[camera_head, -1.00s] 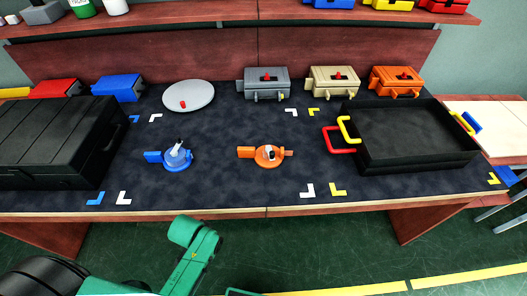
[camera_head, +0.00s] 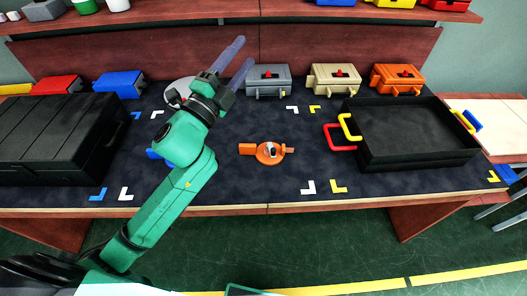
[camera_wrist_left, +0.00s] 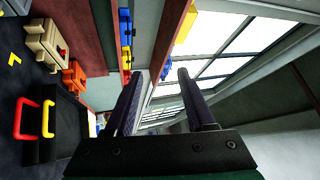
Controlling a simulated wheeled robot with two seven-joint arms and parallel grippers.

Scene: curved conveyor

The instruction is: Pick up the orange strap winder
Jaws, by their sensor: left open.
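The orange strap winder (camera_head: 270,152) lies flat on the dark mat near the middle of the table, with nothing touching it. My left gripper (camera_head: 237,57) is raised above the table, up and to the left of the winder in the head view. Its two fingers are apart with nothing between them; they also show in the left wrist view (camera_wrist_left: 158,95), which faces the shelf and windows. My left arm hides most of a blue winder (camera_head: 153,153). My right gripper is not in view.
A black tray (camera_head: 420,161) with red and yellow handles stands right of the winder. A black case (camera_head: 55,140) is at the left. Grey, tan and orange boxes (camera_head: 335,78) line the back, below a shelf. The mat around the orange winder is clear.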

